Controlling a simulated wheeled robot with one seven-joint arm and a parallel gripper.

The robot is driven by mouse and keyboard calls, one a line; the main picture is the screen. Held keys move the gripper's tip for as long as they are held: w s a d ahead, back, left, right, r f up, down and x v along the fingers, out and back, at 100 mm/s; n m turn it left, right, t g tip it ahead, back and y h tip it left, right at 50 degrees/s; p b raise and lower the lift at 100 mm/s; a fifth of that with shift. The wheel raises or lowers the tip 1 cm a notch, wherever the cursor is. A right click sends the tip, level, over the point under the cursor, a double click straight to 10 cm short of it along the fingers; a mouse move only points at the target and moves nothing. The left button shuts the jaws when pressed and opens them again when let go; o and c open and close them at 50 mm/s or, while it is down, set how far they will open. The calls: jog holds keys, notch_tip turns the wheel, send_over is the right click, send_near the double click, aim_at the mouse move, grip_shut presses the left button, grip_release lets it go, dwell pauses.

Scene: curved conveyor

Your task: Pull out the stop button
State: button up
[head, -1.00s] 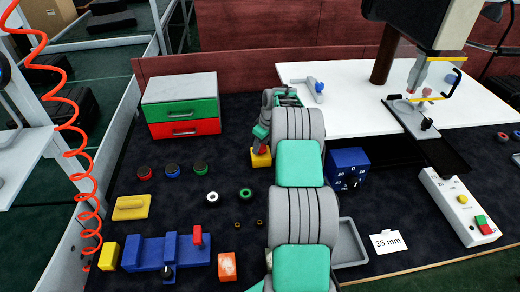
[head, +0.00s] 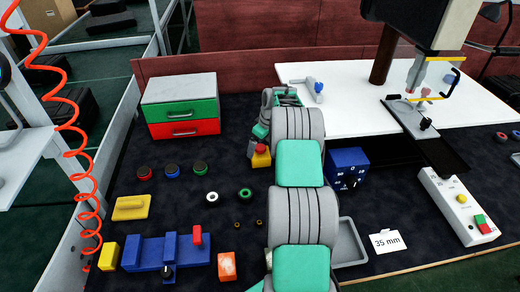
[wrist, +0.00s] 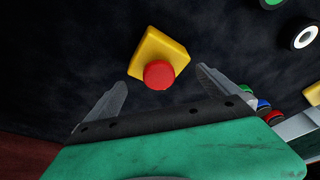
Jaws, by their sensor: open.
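The stop button is a red round knob (head: 261,149) on a yellow box (head: 261,161), on the dark table just left of my arm in the head view. In the wrist view the red knob (wrist: 158,74) and its yellow box (wrist: 164,50) lie ahead of my gripper (wrist: 161,78). The knob appears in the gap between the two fingers, touching neither; its exact depth is hard to tell. My gripper is open and empty. In the head view it shows as a small grey part beside and slightly behind the button.
A drawer unit (head: 182,106) with green and red fronts stands back left. A blue dial box (head: 348,168) sits right of my arm. Black-and-coloured buttons, a white ring (head: 212,197) and a green ring (head: 245,195) lie left. Dark table around the button is clear.

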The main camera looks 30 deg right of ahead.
aim_at(260, 147)
jog(key=shift+w+a+r+p+v, duration=0.1)
jog(key=shift+w+p+v, duration=0.15)
jog(key=shift+p+v, duration=0.6)
jog(key=shift+w+a+r+p+v, duration=0.1)
jog(key=shift+w+p+v, duration=0.15)
jog(key=shift+v, duration=1.2)
jog(key=shift+w+a+p+v, duration=0.1)
jog(key=shift+w+p+v, duration=0.3)
jog(key=shift+v, duration=0.75)
jog(key=shift+s, duration=0.1)
